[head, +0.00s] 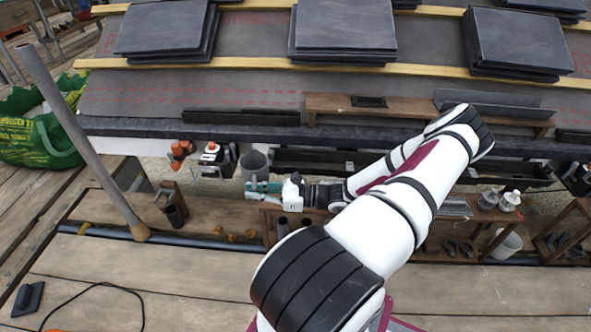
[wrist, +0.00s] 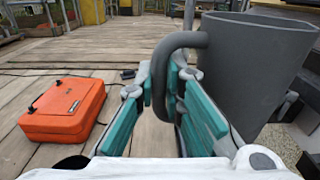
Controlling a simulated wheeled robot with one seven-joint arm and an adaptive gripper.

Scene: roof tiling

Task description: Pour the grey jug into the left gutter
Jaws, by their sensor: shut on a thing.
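The grey jug (head: 254,163) is in front of the eave, left of centre in the head view. In the wrist view the jug (wrist: 255,62) fills the upper right and looks roughly upright, its handle toward me. My gripper (head: 264,187), with teal fingers, is shut on the handle, which passes between the fingers in the wrist view (wrist: 174,85). A dark trough that looks like the left gutter (head: 325,155) runs below the eave, just right of the jug. A second dark trough (head: 510,172) lies farther right. The jug's contents are hidden.
A wooden bench (head: 215,207) runs below the troughs. Orange-and-black tools (head: 212,155) hang left of the jug. Paint tins (head: 509,200) and a white bucket (head: 503,243) stand to the right. An orange case (wrist: 62,110) lies on the deck. Slate stacks (head: 345,30) rest on the roof.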

